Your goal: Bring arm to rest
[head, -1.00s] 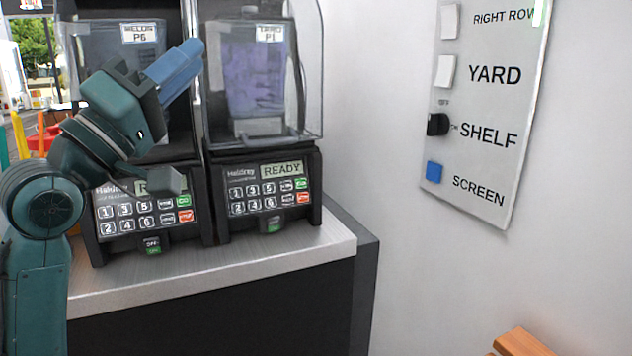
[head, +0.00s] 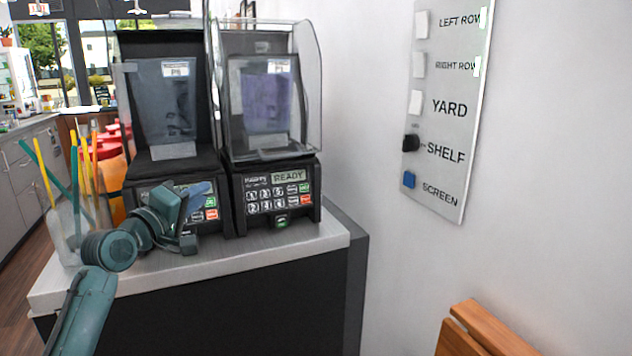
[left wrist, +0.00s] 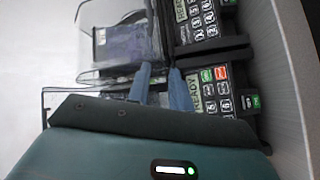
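My left arm (head: 90,300) comes in from the lower left in the head view. Its gripper (head: 203,190) with blue fingers is in front of the left blender's keypad and partly covers it. In the left wrist view the two blue fingers (left wrist: 160,82) stand apart with nothing between them, so the gripper is open and empty. The blenders show beyond the fingertips. My right arm and gripper are not in view.
Two blenders stand on a counter (head: 270,258), the left one (head: 170,100) and the right one (head: 268,95). Straws and red bottles stand at left. A wall panel (head: 440,120) with switches hangs right. A wooden piece (head: 490,335) is at lower right.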

